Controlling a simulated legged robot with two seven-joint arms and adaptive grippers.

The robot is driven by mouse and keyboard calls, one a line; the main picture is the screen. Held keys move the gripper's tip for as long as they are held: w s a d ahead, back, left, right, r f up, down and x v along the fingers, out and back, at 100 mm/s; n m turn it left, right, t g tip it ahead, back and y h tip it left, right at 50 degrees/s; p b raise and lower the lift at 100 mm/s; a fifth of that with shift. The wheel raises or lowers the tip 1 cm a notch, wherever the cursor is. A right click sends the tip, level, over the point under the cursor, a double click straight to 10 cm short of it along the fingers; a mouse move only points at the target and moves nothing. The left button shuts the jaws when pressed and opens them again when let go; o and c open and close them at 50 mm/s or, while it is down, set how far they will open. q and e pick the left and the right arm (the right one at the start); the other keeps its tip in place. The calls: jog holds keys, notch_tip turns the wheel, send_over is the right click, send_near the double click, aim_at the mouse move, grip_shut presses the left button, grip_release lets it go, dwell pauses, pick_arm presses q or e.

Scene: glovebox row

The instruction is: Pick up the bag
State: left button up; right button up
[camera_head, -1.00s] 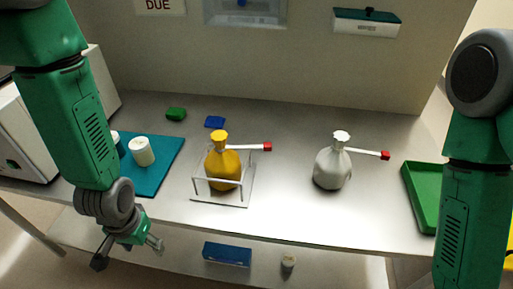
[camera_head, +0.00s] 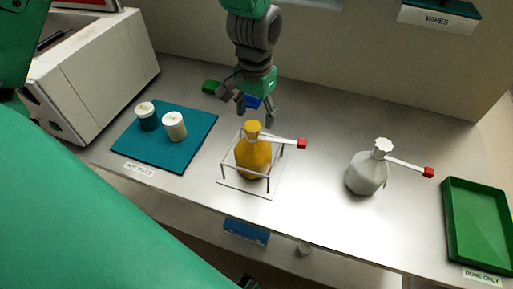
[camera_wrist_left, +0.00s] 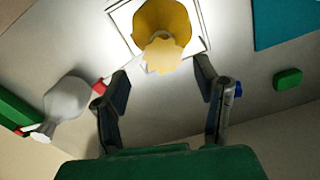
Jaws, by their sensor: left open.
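A yellow bag (camera_head: 253,158) with a gathered top stands upright inside a white wire rack (camera_head: 272,190). A white tag with a red end sticks out to its right. A whitish bag (camera_head: 366,174) with a similar red-ended tag stands free on the bench further right. My left gripper (camera_head: 255,109) is open and empty, behind and above the yellow bag, fingers pointing down. In the left wrist view the yellow bag (camera_wrist_left: 166,18) lies ahead between the open fingers (camera_wrist_left: 163,82), apart from them. The whitish bag (camera_wrist_left: 67,98) is at the left there. My right gripper is not in view.
A teal mat (camera_head: 195,120) holds two lidded jars (camera_head: 174,126). A green tray (camera_head: 476,254) is at the right. The bench between whitish bag and rack is clear.

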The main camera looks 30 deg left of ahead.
aim_at(253, 126)
pick_arm(q)
jog(key=f, duration=0.6)
jog(key=shift+s+a+f, duration=0.1)
jog(key=shift+s+a, duration=0.15)
jog(key=shift+a, duration=0.15)
jog(key=shift+d, duration=0.1)
jog(key=shift+d, duration=0.1)
jog(key=shift+c, duration=1.3)
grip_shut()
